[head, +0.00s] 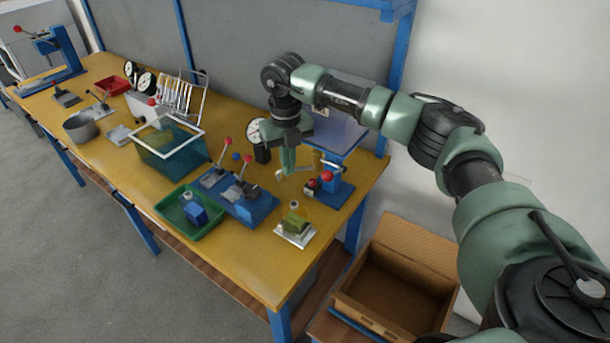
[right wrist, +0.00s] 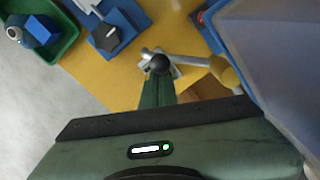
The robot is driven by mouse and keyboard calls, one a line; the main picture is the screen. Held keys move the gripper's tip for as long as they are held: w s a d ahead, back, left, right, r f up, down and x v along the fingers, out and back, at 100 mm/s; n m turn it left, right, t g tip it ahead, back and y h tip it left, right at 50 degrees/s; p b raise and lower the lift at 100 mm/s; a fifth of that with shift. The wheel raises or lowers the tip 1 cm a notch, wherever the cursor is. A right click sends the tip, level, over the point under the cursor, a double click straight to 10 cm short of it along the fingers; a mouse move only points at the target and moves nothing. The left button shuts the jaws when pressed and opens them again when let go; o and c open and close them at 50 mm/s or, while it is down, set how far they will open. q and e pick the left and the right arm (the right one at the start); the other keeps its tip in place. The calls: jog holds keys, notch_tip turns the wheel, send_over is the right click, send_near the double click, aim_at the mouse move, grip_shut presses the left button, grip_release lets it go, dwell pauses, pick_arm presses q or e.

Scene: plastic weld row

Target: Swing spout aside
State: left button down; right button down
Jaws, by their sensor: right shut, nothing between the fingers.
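A light grey tube that looks like the spout (right wrist: 192,60) runs sideways just beyond my right fingertips in the right wrist view. A tan cylinder (right wrist: 225,72) stands at its right end, and a black ball (right wrist: 160,64) sits near its left end. In the head view the pale tube (head: 303,169) shows small beside the right gripper (head: 288,170), which points down over the table's right part. The right gripper is shut and empty, its fingertips (right wrist: 158,88) close to the black ball. I cannot tell whether they touch it. My left gripper is not in view.
A blue stand with a red knob (head: 326,184) is right of the gripper. A cardboard box (head: 400,262) stands beyond the table's right edge.

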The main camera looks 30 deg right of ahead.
jog(key=shift+w, duration=0.25)
jog(key=shift+w+d, duration=0.1)
jog(key=shift+w, duration=0.25)
dwell(0.3)
jog(key=shift+w, duration=0.25)
jog(key=shift+d, duration=0.1)
jog(key=shift+w+d, duration=0.1)
jog(key=shift+w, duration=0.25)
dwell(0.3)
